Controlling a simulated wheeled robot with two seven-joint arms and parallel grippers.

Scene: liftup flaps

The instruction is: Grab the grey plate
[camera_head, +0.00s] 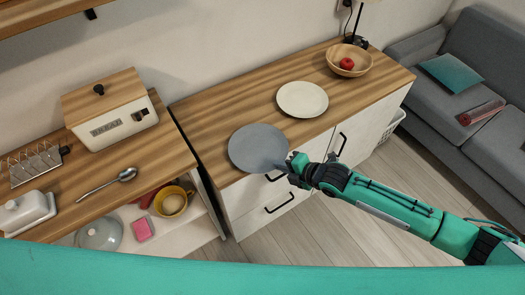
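The grey plate (257,147) lies flat on the wooden top of the white cabinet, near its front left corner. My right gripper (286,164) reaches in from the right and is at the plate's right front rim. Its fingers overlap the rim in the picture, but they are small and dark, so I cannot tell whether they are closed on it. My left gripper does not show.
A cream plate (302,99) and a wooden bowl (349,60) with a red fruit stand farther back on the same top. The left counter holds a bread box (110,112), a spoon (108,184) and a toast rack (37,163). A grey sofa (485,75) stands at the right.

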